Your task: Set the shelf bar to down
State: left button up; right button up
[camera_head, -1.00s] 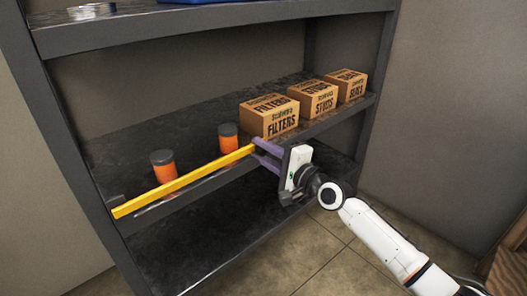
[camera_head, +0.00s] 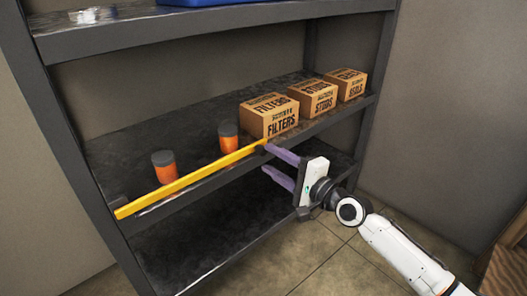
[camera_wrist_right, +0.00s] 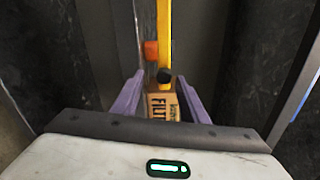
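The yellow shelf bar (camera_head: 190,182) runs along the front edge of the middle shelf (camera_head: 105,160), from the left post to a dark end (camera_head: 260,148) by the FILTERS box. It lies along the shelf front, close to the shelf's level. My right gripper (camera_head: 268,159) has its purple fingers apart, near the bar's right end. In the wrist view, my right gripper (camera_wrist_right: 160,100) is open. The bar (camera_wrist_right: 165,35) and its black end (camera_wrist_right: 164,76) lie ahead, between the fingers in the picture. No grip on the bar shows. My left gripper is not in view.
Cardboard boxes of filters (camera_head: 269,117), studs (camera_head: 314,97) and seals (camera_head: 346,85) stand on the right of the middle shelf. Two orange jars, one left (camera_head: 164,167) and one right (camera_head: 228,137), stand behind the bar. Open floor (camera_head: 335,270) lies in front.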

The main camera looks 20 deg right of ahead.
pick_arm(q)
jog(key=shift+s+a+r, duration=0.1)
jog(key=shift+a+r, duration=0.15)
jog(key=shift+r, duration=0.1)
pick_arm(e)
jog(key=v, duration=0.5)
jog(key=shift+f, duration=0.1)
jog(key=s+a+f+n+g, duration=0.2)
jog(key=s+a+f+n, duration=0.35)
jog(key=s+f, duration=0.35)
jog(key=s+a+f+n+g, duration=0.3)
jog(key=s+a+f+n, duration=0.3)
jog(key=s, duration=0.5)
jog(key=s+d+f+n+g+h, duration=0.2)
jog(key=s+f+n+h, duration=0.15)
jog(key=s+n, duration=0.45)
pick_arm(q)
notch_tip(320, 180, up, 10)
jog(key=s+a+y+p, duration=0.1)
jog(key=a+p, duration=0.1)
jog(key=p, duration=1.6)
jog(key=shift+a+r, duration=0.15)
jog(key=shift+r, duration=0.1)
pick_arm(e)
notch_tip(320, 180, up, 9)
jog(key=s+d+m, duration=0.2)
jog(key=shift+d+r+h, duration=0.2)
jog(key=shift+d+h, duration=0.15)
jog(key=shift+h, duration=0.1)
